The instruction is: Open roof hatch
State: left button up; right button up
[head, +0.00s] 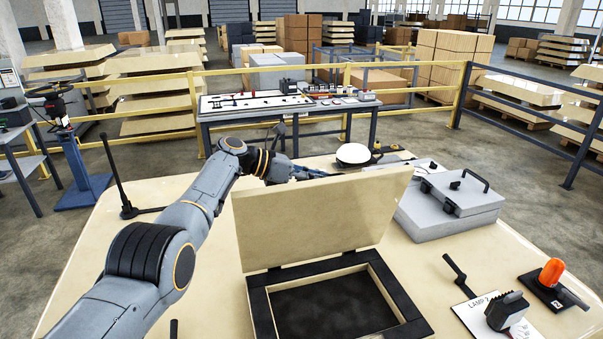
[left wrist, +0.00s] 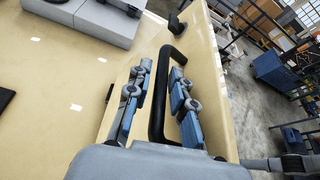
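The roof hatch has a beige lid (head: 315,220) standing up steeply from a black frame (head: 258,308), and a dark opening shows inside the frame. My left arm reaches behind the lid, and my left gripper (head: 300,172) is partly hidden behind its upper edge. In the left wrist view my left gripper (left wrist: 160,105) has its two blue-padded fingers apart, one on each side of a black bar handle (left wrist: 159,95). Gaps show between the handle and the fingers. The beige lid (left wrist: 215,110) also shows there beside the handle. My right gripper is not in view.
A grey case (head: 455,200) stands right of the lid, with a white dome (head: 353,154) behind. A black lever (head: 123,185) stands at the far left. Yellow railings and a workbench (head: 290,104) are beyond.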

pick_arm(q)
jog(key=v, duration=1.1)
jog(key=shift+a, duration=0.4)
